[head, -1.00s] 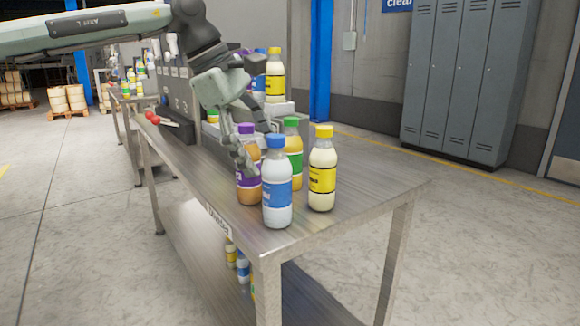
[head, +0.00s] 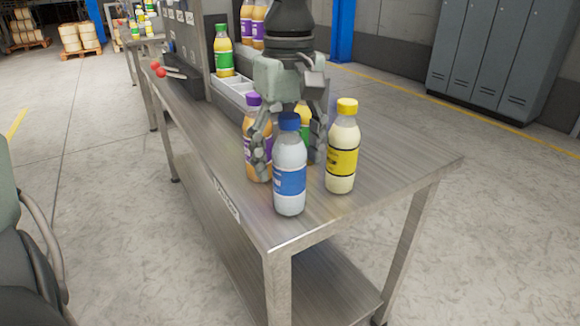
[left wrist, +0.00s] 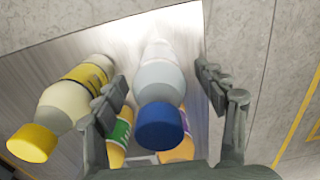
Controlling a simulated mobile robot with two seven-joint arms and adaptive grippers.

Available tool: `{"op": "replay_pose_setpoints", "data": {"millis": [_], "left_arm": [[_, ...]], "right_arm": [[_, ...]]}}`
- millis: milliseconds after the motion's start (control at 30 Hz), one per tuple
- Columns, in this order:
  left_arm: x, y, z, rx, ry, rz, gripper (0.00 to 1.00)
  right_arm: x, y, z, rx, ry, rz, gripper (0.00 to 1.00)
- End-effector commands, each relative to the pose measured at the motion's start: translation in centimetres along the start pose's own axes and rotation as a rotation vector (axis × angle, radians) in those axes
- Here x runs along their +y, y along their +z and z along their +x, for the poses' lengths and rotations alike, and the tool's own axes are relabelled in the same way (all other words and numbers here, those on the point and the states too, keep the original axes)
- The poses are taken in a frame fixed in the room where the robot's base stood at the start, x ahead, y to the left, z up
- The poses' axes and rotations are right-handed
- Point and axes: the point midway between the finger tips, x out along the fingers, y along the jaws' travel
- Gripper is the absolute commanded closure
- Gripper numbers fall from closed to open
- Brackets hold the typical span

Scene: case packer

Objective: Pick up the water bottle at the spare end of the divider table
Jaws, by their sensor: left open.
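The water bottle (head: 290,172), clear-white with a blue label and dark blue cap, stands upright near the front corner of the divider table (head: 232,192). My left gripper (head: 290,140) points down from above, with its fingers spread left and right around the bottle's upper part. In the left wrist view the water bottle (left wrist: 161,75) lies between the two open fingers, its blue cap close to the camera. I see no finger clearly touching it. My right gripper is not in view.
A yellow-capped bottle (head: 342,150) stands close on the right, a purple-capped one (head: 257,172) behind left. A green-labelled bottle (left wrist: 118,135) is partly hidden behind. The table's front right is bare.

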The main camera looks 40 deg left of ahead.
Motion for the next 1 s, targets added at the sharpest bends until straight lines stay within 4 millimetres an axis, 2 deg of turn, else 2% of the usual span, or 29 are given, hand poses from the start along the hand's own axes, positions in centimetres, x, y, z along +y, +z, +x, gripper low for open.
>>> {"op": "replay_pose_setpoints", "data": {"millis": [100,200,433,900,967,1000], "left_arm": [[-0.1,0.1,1.8,-0.002,-0.002,-0.001,0.29],[-0.1,0.1,2.5,-0.001,0.001,-0.003,0.29],[0.0,0.0,2.6,0.000,0.003,-0.003,0.29],[0.0,0.0,2.6,0.000,0.002,-0.003,0.86],[0.0,0.0,2.6,0.000,0.002,-0.003,0.93],[0.0,0.0,2.5,0.000,0.003,-0.003,0.93]], "right_arm": [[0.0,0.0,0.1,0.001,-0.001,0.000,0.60],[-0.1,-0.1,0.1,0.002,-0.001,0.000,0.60],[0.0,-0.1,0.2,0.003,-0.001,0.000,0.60],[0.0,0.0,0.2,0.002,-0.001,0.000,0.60],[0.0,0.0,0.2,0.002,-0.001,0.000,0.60],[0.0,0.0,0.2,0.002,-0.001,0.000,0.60]]}}
